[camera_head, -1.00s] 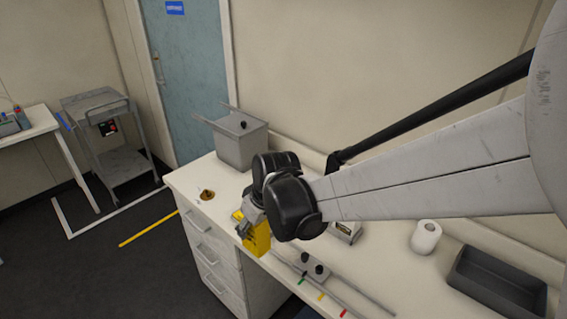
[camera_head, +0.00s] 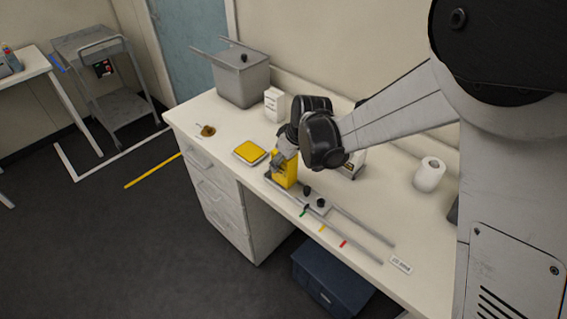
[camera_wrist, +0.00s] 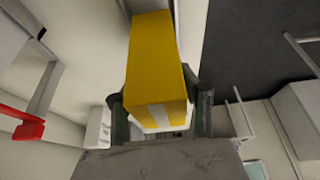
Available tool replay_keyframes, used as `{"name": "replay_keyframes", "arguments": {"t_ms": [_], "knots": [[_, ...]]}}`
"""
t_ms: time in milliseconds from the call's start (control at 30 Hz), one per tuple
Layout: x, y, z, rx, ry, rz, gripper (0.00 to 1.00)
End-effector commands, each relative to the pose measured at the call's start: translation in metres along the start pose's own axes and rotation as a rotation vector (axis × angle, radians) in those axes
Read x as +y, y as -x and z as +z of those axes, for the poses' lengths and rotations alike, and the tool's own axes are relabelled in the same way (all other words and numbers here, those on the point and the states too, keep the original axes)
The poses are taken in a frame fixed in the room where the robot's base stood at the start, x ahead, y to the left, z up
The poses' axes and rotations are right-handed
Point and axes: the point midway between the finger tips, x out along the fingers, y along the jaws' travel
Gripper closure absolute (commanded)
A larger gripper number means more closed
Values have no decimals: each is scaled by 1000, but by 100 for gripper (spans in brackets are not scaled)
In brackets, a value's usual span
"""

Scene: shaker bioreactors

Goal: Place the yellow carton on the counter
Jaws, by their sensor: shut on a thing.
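The yellow carton (camera_head: 285,174) is in my gripper (camera_head: 286,159), at the front part of the white counter (camera_head: 228,113), beside the near rail's left end. In the wrist view the carton (camera_wrist: 157,62) fills the middle, yellow with a pale band near the fingers. My gripper (camera_wrist: 160,108) is shut on it, with one dark finger on each side. My dark wrist hides part of the carton's top in the head view. I cannot tell whether the carton's bottom touches the counter.
A flat yellow-topped item (camera_head: 250,152) lies left of the carton. A white box (camera_head: 274,104), grey bin (camera_head: 243,83) and brown dish (camera_head: 208,130) stand farther back and left. A knobbed block (camera_head: 317,204) sits right, by the rails. A paper roll (camera_head: 429,175) stands farther right.

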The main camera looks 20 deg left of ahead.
Motion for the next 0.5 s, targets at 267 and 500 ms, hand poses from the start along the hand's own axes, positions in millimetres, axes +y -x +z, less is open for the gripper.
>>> {"name": "replay_keyframes", "arguments": {"t_ms": [267,500], "knots": [[0,-12,5,0,0,0,94],[0,-16,7,0,-1,0,94]]}}
